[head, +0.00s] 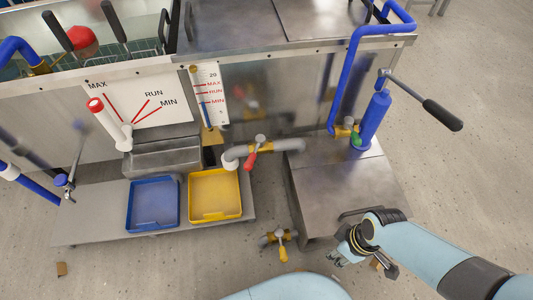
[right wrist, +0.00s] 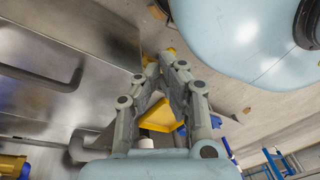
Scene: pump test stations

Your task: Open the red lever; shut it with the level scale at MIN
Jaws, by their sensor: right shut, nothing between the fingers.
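The red lever (head: 250,161) sits on a valve in the grey pipe (head: 285,146) above the yellow tray (head: 215,194). Its red handle hangs down, across the pipe's run. The level scale (head: 210,95) is a white strip with red MAX, RUN and MIN marks on the tank front; its blue level is too small to read surely. My right gripper (head: 337,259) is shut and empty, low and right of the red lever, apart from it. In the right wrist view its fingers (right wrist: 167,68) are together. My left gripper is not in view.
A white lever with a red tip (head: 96,104) points near MAX on a dial plate (head: 150,105). A blue tray (head: 153,204) stands beside the yellow one. A metal cabinet (head: 350,190) with a blue hand pump (head: 374,118) stands right.

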